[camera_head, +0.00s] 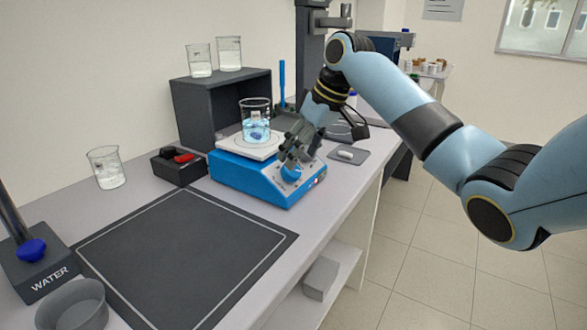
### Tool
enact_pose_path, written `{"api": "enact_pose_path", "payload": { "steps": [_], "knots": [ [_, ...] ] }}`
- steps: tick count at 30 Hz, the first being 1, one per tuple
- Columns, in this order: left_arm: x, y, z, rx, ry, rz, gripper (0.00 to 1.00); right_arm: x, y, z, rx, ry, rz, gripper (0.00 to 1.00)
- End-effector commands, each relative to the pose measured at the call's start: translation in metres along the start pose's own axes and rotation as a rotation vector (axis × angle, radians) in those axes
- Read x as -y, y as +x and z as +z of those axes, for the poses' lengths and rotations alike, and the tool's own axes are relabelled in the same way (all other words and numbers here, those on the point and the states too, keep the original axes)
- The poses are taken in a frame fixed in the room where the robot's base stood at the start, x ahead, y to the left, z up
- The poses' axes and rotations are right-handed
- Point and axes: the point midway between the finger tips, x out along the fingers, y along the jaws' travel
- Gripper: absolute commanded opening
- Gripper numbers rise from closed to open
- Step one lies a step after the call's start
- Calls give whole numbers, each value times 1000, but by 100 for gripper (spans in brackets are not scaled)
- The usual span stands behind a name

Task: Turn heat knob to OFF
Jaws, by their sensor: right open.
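The blue hotplate stirrer (240,179) stands on the bench, with its front panel facing right. The gripper hides part of the panel. A glass beaker (256,128) with blue liquid stands on the white top plate. My left gripper is out of view.
A dark shelf (190,112) with two beakers on top stands behind the hotplate. A black box with a red switch (180,163) is left of it. A dark mat (180,260) lies clear in front.

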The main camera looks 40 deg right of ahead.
Motion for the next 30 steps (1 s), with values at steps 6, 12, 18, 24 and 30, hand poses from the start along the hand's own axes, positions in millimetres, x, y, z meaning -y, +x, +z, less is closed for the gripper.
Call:
{"api": "enact_pose_path", "payload": {
  "steps": [6, 12, 18, 24, 30],
  "knots": [
    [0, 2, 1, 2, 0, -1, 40, 0, 38, 0, 1, 1, -2, 67],
    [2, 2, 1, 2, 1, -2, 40, 0, 51, 0, 0, 0, 0, 67],
    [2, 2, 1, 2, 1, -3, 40, 0, 52, 0, 0, 0, 1, 67],
    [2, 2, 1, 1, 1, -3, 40, 0, 51, 0, 0, 0, 1, 47],
    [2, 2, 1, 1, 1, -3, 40, 0, 51, 0, 0, 0, 1, 21]
  ]
}}
